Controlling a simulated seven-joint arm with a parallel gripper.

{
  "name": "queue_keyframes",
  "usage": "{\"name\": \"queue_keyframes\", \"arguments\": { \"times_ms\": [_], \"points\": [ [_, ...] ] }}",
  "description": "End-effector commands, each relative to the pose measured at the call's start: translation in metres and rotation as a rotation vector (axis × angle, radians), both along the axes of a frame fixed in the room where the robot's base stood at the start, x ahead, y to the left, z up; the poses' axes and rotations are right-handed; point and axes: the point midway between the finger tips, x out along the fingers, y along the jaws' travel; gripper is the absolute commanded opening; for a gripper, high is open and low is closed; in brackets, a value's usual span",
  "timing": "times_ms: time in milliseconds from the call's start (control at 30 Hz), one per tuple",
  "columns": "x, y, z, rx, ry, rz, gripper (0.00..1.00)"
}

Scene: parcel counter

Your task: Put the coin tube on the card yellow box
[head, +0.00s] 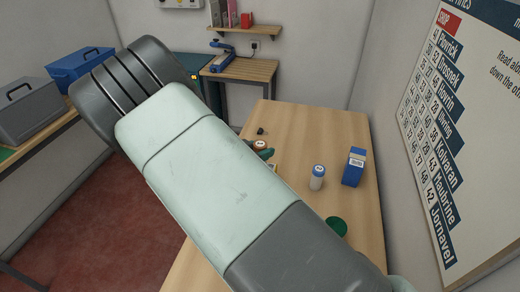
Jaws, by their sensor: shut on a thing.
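My own arm crosses the middle of the head view and hides much of the counter. Just past its edge, a dark teal fingertip of my gripper (266,153) shows; the rest of the gripper is hidden. It is against a round brown-and-white top (260,145), which looks like the coin tube; its lower part is hidden, so I cannot tell whether it touches anything below. A white tube with a blue top (318,178) stands upright to the right, apart from the gripper. No yellow card box can be made out; a small pale sliver (275,168) shows beside the arm.
On the wooden counter (310,125) a blue carton (354,167) stands near the right edge. A green round thing (337,226) is partly behind my arm, and a small black object (261,131) lies farther back. The counter's far part is clear. A wall board is at right.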

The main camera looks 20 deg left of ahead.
Motion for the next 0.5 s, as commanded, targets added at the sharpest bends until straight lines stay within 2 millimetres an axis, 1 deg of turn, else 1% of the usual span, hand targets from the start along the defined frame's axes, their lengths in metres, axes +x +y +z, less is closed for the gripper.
{"name": "queue_keyframes", "arguments": {
  "times_ms": [133, 267, 300, 467, 500],
  "points": [
    [0.0004, 0.0003, 0.0013, 0.001, -0.002, -0.001, 0.10],
    [0.0003, 0.0001, -0.0017, 0.000, -0.001, 0.000, 0.10],
    [0.0000, 0.0002, -0.0028, 0.000, 0.000, 0.000, 0.47],
    [0.0000, 0.0002, -0.0023, 0.000, 0.000, 0.000, 0.71],
    [0.0000, 0.0002, -0.0022, 0.000, 0.000, 0.000, 0.71]
  ]
}}
